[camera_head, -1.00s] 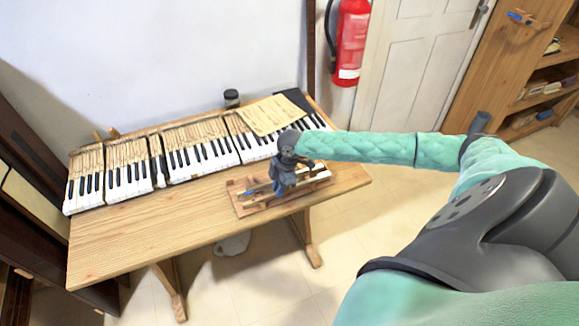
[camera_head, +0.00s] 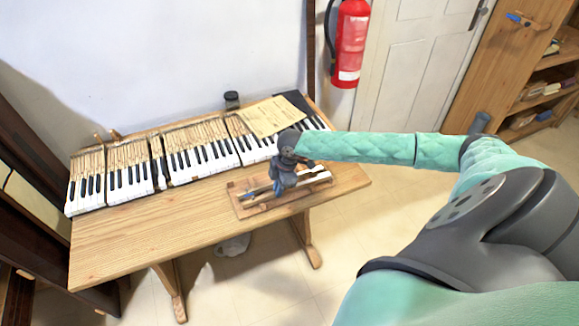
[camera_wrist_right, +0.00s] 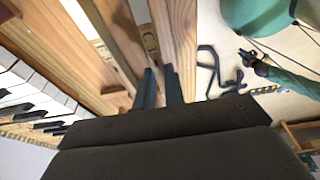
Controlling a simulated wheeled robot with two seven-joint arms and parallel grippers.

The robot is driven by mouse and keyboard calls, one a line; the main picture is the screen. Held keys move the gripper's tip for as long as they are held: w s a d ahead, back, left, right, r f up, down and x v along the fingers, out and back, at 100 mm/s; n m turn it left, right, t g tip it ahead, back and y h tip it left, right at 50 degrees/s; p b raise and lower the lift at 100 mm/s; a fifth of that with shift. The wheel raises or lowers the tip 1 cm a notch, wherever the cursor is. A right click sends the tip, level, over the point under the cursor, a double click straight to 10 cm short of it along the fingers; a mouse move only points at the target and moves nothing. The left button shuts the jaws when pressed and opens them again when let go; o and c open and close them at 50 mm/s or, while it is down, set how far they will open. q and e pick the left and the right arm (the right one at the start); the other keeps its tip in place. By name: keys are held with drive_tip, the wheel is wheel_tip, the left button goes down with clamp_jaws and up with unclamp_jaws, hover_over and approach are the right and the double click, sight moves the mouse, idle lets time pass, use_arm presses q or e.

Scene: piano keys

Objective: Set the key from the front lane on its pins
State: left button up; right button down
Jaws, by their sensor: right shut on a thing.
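My right gripper (camera_head: 275,190) is over the small wooden frame (camera_head: 244,212) at the front of the table. In the right wrist view its two dark fingers (camera_wrist_right: 160,88) are close together on the narrow pale wooden key (camera_wrist_right: 146,14), which runs between the frame's rails. In the head view the white end of a key (camera_head: 318,173) shows to the right of the gripper, along the frame. The gripper hides the key's middle and any pins under it, so I cannot tell whether it is seated. My left gripper is not in the head view.
The keyboard (camera_head: 200,160) lies along the back of the table (camera_head: 140,240), close behind the frame. A paper sheet (camera_head: 268,117) and a dark jar (camera_head: 232,99) are at the back. The table's left front is clear.

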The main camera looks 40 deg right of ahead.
drive_tip(key=shift+r+p, duration=1.05)
drive_tip(key=shift+r, duration=0.2)
drive_tip(key=shift+r, duration=0.1)
drive_tip(key=shift+r+p, duration=2.05)
drive_tip(key=shift+r, duration=0.35)
drive_tip(key=shift+f, duration=0.1)
